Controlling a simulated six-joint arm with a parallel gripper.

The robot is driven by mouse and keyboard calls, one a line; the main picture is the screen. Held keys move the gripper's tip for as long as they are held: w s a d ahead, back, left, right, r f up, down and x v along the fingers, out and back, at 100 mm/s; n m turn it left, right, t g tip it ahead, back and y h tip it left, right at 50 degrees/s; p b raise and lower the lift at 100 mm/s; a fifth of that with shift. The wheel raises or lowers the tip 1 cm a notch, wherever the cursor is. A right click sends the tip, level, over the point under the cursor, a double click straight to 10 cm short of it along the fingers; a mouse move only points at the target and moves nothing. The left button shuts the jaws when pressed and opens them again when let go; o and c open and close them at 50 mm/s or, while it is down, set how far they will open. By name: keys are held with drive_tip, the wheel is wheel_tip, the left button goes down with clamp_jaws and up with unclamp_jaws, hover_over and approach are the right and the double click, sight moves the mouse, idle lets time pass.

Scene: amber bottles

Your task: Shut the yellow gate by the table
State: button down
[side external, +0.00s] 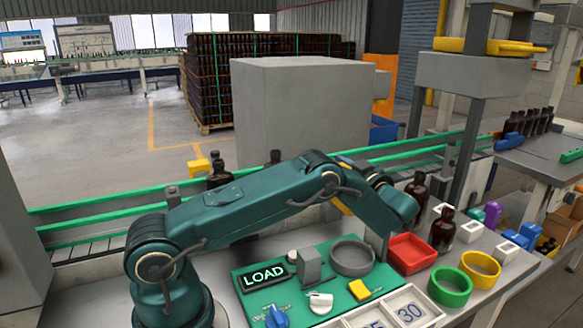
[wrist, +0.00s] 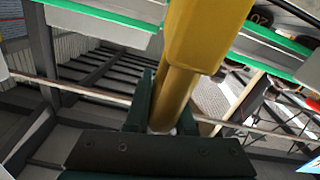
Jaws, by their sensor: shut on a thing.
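The yellow gate (wrist: 205,40) fills the upper middle of the wrist view as a thick block with a narrower bar running down from it. My gripper (wrist: 165,112) is shut on that bar, with a dark finger on each side. In the side external view a slanted yellow piece (side external: 344,204) shows just behind my forearm, by the conveyor; it seems to be part of the gate. My arm hides most of it, and my fingers cannot be made out there.
The green-railed conveyor (side external: 95,200) runs behind the table. Brown bottles (side external: 443,230) stand right of my wrist, near a red tray (side external: 411,253). A grey bowl (side external: 352,257) and a green panel (side external: 262,300) with a LOAD sign lie in front. Green (side external: 449,286) and yellow (side external: 480,268) rings are at right.

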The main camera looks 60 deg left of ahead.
drive_tip(key=shift+w+d, duration=0.1)
drive_tip(key=shift+w, duration=0.1)
drive_tip(key=a, duration=0.6)
drive_tip(key=shift+a, duration=0.4)
drive_tip(key=c, duration=0.8)
unclamp_jaws()
drive_tip(key=shift+s, duration=0.1)
drive_tip(key=shift+d, duration=2.6)
drive_tip(key=shift+r, duration=0.15)
